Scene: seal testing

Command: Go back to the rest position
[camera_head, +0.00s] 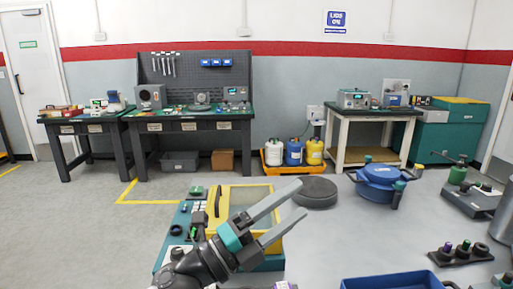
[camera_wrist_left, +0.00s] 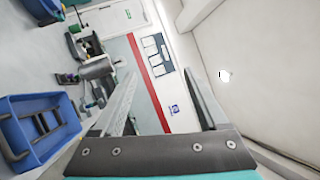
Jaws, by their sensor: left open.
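My left gripper (camera_head: 302,198) reaches up from the bottom middle of the head view, its two grey fingers spread apart with nothing between them. It is held in front of the yellow-framed case (camera_head: 262,195) and hides part of it. In the left wrist view the gripper (camera_wrist_left: 160,75) also shows two separated fingers and an empty gap, with the wall and its red stripe beyond. My right gripper is not seen in either view.
A blue crate (camera_head: 395,281) is at the bottom right; it also shows in the left wrist view (camera_wrist_left: 12,150). Workbenches (camera_head: 190,117) line the back wall. Open floor lies at left.

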